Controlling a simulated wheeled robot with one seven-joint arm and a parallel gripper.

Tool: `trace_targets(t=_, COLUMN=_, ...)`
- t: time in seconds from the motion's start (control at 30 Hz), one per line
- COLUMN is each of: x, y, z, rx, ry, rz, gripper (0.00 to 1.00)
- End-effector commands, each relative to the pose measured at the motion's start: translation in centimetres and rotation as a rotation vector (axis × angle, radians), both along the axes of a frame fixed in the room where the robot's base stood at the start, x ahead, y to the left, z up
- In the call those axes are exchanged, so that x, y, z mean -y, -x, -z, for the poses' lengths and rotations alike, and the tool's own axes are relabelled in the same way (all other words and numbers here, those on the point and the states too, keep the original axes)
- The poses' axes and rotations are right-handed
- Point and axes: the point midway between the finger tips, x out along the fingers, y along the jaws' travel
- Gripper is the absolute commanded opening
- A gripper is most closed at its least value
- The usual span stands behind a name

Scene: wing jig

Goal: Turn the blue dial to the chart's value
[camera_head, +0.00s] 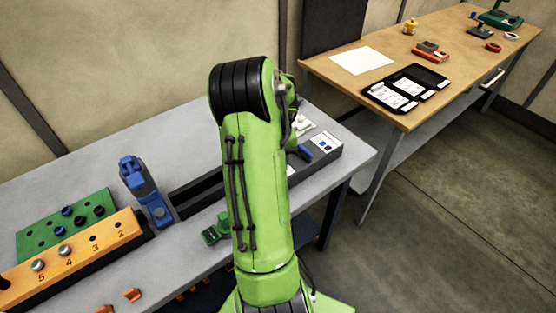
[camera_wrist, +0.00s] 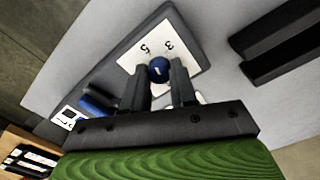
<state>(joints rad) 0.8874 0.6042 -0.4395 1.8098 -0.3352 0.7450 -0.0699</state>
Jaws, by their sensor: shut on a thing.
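The blue dial (camera_wrist: 159,70) shows in the wrist view, a round knob with a pale mark on its face. It sits at a white plate (camera_wrist: 165,40) printed with numbers; a 5 and a 3 are readable. My gripper (camera_wrist: 161,78) is shut on the dial, one dark finger on each side. In the head view my green arm hides the dial and my gripper. A small white card with blue and red marks (camera_head: 325,141) lies on the dark block at the right; it also shows in the wrist view (camera_wrist: 67,118). Its text is too small to read.
An orange numbered block (camera_head: 75,250), a green peg board (camera_head: 68,222) and a blue clamp-like device (camera_head: 146,190) stand on the grey table (camera_head: 95,165) at left. A wooden bench (camera_head: 330,72) with a black tray (camera_head: 408,86) stands at the back right.

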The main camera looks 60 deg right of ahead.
Motion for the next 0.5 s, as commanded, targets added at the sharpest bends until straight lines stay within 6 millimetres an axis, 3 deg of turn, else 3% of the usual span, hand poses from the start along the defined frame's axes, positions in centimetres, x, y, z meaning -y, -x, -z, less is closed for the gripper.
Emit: trace_targets(t=0.5, x=0.02, y=-0.01, z=-0.07, rx=0.000, ry=0.001, rz=0.462, gripper=0.00)
